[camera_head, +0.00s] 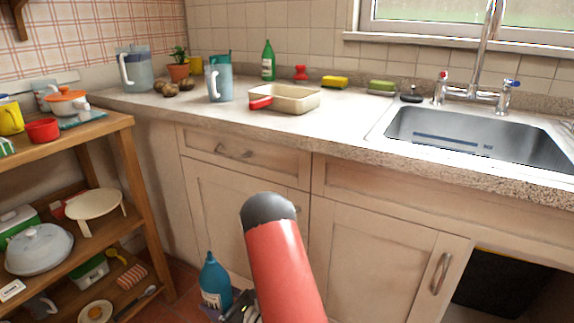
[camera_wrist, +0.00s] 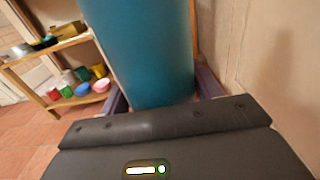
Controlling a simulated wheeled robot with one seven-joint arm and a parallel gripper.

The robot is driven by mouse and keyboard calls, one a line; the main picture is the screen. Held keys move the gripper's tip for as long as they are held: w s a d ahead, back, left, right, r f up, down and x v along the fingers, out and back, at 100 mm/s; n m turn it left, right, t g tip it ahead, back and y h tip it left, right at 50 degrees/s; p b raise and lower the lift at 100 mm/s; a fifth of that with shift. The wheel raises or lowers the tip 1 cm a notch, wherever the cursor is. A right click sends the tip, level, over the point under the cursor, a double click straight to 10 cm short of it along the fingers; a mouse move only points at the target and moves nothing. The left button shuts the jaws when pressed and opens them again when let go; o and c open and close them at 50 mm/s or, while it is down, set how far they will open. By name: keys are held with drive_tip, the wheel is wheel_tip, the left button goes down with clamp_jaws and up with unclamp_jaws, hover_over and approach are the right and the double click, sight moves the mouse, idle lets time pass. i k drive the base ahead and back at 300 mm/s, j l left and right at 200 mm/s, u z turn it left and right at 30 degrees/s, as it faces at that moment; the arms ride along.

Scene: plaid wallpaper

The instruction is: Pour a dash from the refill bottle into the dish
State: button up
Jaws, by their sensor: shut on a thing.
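The blue refill bottle (camera_head: 213,282) with a pale label is held upright low in front of the cabinets, below counter height. My gripper (camera_head: 226,308) is at its lower part, mostly hidden behind my red arm. In the wrist view the bottle (camera_wrist: 150,50) fills the middle between the two fingers, and my gripper (camera_wrist: 160,100) is shut on it. The inside of the dish looks empty.
The sink (camera_head: 480,138) is at the right. A wooden shelf (camera_head: 122,150) with crockery stands at the left. The counter edge overhangs the cabinets.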

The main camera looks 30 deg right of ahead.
sight(288, 99)
drive_tip(key=i+j+z, duration=0.2)
drive_tip(key=j+z, duration=0.2)
drive_tip(key=i+j+z, duration=0.1)
drive_tip(key=j+z, duration=0.3)
drive_tip(key=j, duration=0.15)
drive_tip(key=j+z, duration=0.85)
drive_tip(key=j, duration=0.2)
